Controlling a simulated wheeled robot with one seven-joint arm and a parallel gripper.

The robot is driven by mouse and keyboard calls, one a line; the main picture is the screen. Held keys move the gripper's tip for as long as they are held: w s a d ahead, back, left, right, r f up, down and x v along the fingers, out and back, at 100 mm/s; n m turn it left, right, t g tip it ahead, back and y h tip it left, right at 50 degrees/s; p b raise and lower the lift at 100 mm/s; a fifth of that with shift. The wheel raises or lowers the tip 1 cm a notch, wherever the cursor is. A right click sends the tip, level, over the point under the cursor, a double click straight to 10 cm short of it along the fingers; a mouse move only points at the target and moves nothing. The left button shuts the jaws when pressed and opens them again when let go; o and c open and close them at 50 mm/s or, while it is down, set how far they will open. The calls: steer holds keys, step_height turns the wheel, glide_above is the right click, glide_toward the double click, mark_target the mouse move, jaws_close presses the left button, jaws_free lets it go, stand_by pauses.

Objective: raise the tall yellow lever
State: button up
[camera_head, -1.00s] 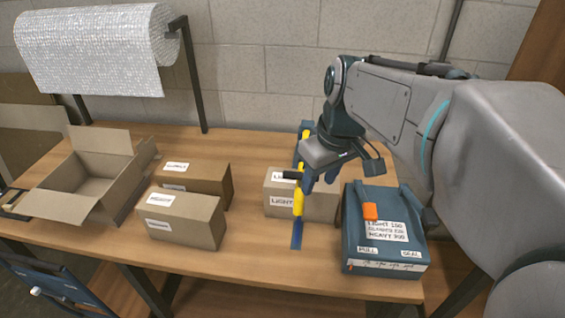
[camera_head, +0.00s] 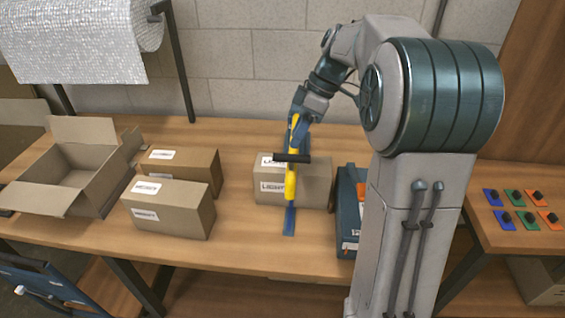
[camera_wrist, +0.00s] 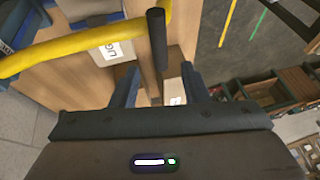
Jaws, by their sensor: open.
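The tall yellow lever (camera_head: 291,182) has a black cross handle (camera_head: 293,158) and stands over a blue base strip (camera_head: 289,222) on the table, in front of a box labelled LIGHT. In the wrist view the yellow bar (camera_wrist: 60,50) curves across the top left, and its black handle (camera_wrist: 157,38) points between my two fingers. My gripper (camera_wrist: 158,84) is open with nothing between its fingers. In the head view my gripper (camera_head: 299,125) is at the lever's upper, far end, behind the black handle. Whether a finger touches the lever cannot be told.
The LIGHT box (camera_head: 318,185) is right behind the lever. A blue case (camera_head: 349,205) stands to its right, partly hidden by my arm. Two closed boxes (camera_head: 170,208) and an open carton (camera_head: 72,185) are at left.

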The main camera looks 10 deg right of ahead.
steer(key=x, duration=0.9)
steer(key=shift+f+p, duration=0.2)
steer(key=shift+p, duration=0.15)
